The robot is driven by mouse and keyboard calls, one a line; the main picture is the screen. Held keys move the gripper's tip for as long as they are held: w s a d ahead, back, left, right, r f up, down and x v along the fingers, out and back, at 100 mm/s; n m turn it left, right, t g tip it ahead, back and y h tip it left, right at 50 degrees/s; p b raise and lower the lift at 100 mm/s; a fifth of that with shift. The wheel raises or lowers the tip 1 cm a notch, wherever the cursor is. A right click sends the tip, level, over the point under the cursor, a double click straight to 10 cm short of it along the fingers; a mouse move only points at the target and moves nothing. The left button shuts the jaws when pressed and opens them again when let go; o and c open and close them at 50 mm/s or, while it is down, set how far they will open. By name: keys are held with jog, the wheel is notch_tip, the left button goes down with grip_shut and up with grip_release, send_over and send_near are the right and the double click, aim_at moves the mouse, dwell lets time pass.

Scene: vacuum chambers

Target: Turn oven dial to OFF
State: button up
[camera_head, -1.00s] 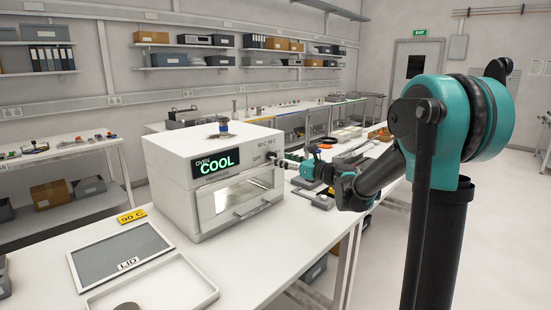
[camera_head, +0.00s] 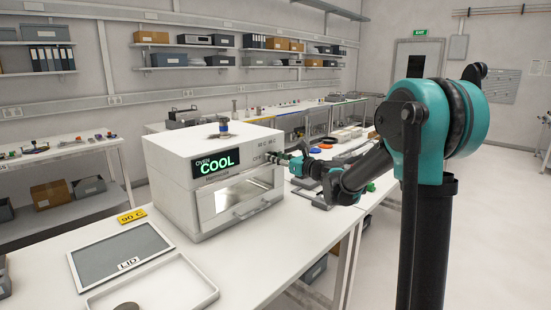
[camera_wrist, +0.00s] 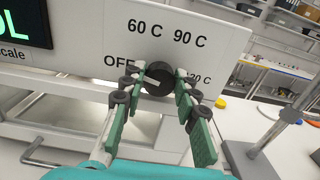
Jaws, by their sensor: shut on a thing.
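The white oven (camera_head: 212,180) stands on the table, and its display reads "COOL". Its black round dial (camera_wrist: 158,78) is on the front panel in the wrist view, among the labels OFF, 60 C, 90 C and 120 C. My gripper (camera_wrist: 155,82) is shut on the dial, one finger on its left and one on its right. A pale mark shows at the dial's left, on the OFF side, partly hidden by the left finger. In the head view my gripper (camera_head: 282,158) reaches the panel's right end and hides the dial.
Below the panel is the oven door with a window and handle (camera_head: 258,207). A grey lid panel (camera_head: 120,252), a white tray (camera_head: 207,283) and a yellow 90 C tag (camera_head: 131,216) lie in front of it. A grey stand (camera_wrist: 255,150) is to the right in the wrist view.

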jog(key=shift+c, duration=1.2)
jog(key=shift+n, duration=1.4)
jog(key=o, duration=1.2)
jog(key=shift+c, duration=0.2)
jog(key=v, duration=1.2)
jog(key=shift+s, duration=0.1)
